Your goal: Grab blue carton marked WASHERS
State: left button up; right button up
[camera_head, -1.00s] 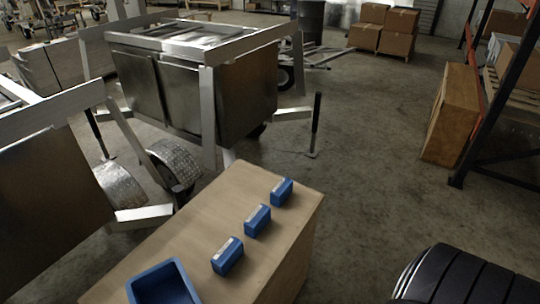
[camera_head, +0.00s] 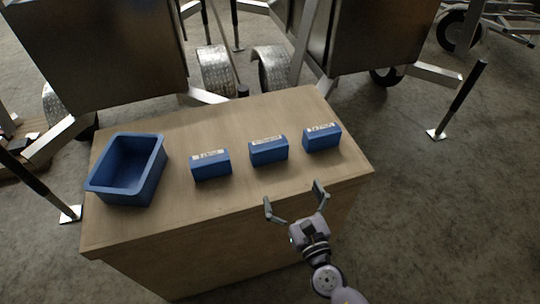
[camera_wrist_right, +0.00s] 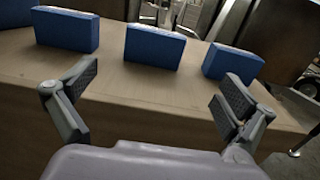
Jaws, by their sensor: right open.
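Three blue cartons stand in a row on a wooden box top: a left carton (camera_head: 210,166), a middle carton (camera_head: 268,152) and a right carton (camera_head: 321,138). Each has a pale label on its top edge, too small to read surely, so I cannot tell which says WASHERS. My right gripper (camera_head: 293,193) is open and empty, at the near edge of the top, in front of the middle and right cartons. In the right wrist view the middle carton (camera_wrist_right: 154,47) lies ahead between the spread fingers, apart from them. My left gripper is not in view.
A blue open bin (camera_head: 128,168) stands on the left of the wooden box (camera_head: 230,220). Metal trailers (camera_head: 100,50) stand close behind, with wheels and fenders near the far edge. A jack post (camera_head: 460,98) stands on the floor at right. The wood between the cartons is clear.

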aim_at(271, 150)
jog(key=x, duration=1.1)
jog(key=shift+a, duration=0.25)
jog(key=shift+w+a, duration=0.15)
jog(key=shift+w, duration=0.35)
jog(key=b+x, duration=0.1)
jog(key=x, duration=0.4)
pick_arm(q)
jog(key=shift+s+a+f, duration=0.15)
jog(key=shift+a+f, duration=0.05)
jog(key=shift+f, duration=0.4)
pick_arm(e)
jog(key=shift+s+r, duration=0.1)
jog(key=shift+r, duration=0.05)
jog(key=shift+c, duration=0.4)
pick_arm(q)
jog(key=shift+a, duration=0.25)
pick_arm(e)
jog(key=c, duration=1)
